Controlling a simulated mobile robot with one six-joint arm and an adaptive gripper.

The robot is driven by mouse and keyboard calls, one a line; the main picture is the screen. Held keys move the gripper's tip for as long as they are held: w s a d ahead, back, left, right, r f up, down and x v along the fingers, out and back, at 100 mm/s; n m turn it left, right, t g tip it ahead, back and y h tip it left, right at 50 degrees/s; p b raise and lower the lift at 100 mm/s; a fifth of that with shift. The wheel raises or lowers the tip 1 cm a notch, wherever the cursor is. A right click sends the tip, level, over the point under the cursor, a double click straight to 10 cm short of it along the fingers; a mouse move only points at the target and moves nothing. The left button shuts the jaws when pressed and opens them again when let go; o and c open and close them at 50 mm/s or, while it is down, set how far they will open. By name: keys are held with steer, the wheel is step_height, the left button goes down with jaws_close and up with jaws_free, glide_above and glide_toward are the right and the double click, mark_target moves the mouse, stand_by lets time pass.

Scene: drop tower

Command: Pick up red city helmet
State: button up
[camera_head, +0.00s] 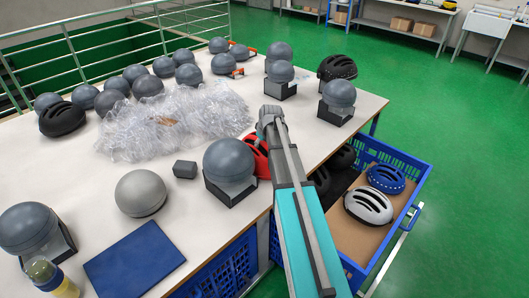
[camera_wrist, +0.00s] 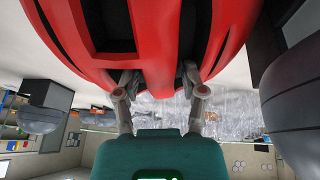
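The red city helmet (camera_head: 258,158) sits near the table's right edge in the head view, partly hidden behind my arm and beside a grey dome. In the wrist view the helmet (camera_wrist: 160,40) fills the top, with a red shell and dark vents. My gripper (camera_wrist: 161,80) has its two fingers apart, one on each side of the helmet's central red strip, with their tips close against the vents. I cannot tell whether they press on the strip. In the head view my gripper's fingertips are hidden by the arm.
A grey dome on a black stand (camera_head: 230,165) is close left of the helmet. Crumpled clear plastic (camera_head: 175,120) lies behind. A blue crate (camera_head: 420,170) with several helmets stands right of the table. A blue panel (camera_head: 134,262) lies in front.

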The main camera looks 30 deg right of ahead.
jaws_close()
steer(key=shift+r, duration=0.15)
step_height(320, 180, up, 2)
steer(key=shift+p, duration=1.15)
steer(key=s+d+r+p, duration=0.7)
steer(key=s+r+p, duration=0.3)
steer(key=s, duration=0.2)
steer(key=shift+r+p, duration=0.35)
steer(key=shift+r, duration=0.05)
steer(key=shift+s, duration=0.15)
